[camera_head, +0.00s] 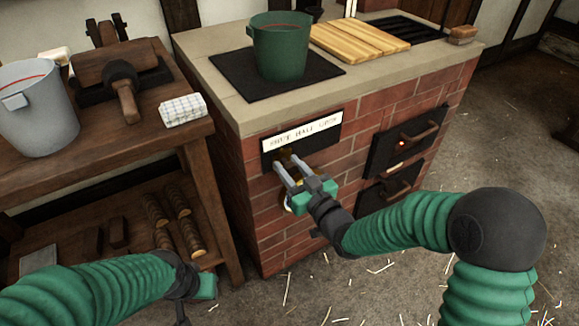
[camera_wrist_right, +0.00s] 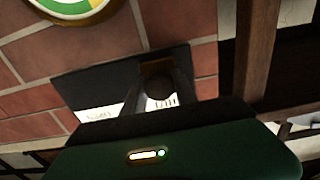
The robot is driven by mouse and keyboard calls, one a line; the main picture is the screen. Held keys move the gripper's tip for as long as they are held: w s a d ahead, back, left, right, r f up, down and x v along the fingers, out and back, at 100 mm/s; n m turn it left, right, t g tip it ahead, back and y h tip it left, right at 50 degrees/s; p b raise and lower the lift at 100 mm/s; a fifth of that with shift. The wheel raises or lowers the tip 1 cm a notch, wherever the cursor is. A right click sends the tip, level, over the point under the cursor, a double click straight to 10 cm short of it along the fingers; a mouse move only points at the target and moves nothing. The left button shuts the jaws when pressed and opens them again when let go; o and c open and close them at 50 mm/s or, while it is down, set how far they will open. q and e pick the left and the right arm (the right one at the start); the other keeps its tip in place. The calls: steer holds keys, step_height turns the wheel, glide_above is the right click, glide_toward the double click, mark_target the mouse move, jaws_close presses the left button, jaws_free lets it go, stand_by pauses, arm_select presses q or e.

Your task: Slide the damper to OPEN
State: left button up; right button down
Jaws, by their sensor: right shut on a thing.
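The damper plate (camera_head: 328,137) is a dark panel on the brick stove front, with a white label strip (camera_head: 301,132) reading SHUT, HALF, OPEN from left to right. My right gripper (camera_head: 287,160) is shut on the damper knob below the label's left part, toward SHUT; its exact place is partly hidden by the fingers. In the right wrist view the dark round knob (camera_wrist_right: 157,82) sits between the fingers, with part of SHUT and OPEN showing on either side. My left gripper (camera_head: 195,288) hangs low at the left, away from the stove; its fingers are unclear.
A green pot (camera_head: 281,46) stands on the stove's dark plate, beside a wooden board (camera_head: 360,38). Two dark stove doors (camera_head: 407,140) are to the right. A round gauge (camera_wrist_right: 75,6) is near the damper. A wooden bench (camera_head: 110,140) with a grey bucket (camera_head: 38,115) stands left.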

stand_by(0.9)
steer(key=w+d+p, duration=0.1)
steer(key=w+d, duration=0.1)
steer(key=d, duration=0.2)
steer(key=w+d+p, duration=0.1)
steer(key=w+d, duration=0.1)
steer(key=d, duration=0.2)
steer(key=w+d+p, duration=0.1)
steer(key=w+d, duration=0.2)
steer(key=d, duration=0.1)
steer(key=shift+w+d, duration=0.1)
steer(key=shift+d, duration=0.2)
steer(key=shift+w+d+r, duration=0.1)
steer(key=shift+d, duration=0.05)
steer(key=c, duration=1.3)
jaws_free()
steer(key=o, duration=0.3)
steer(key=shift+d, duration=0.1)
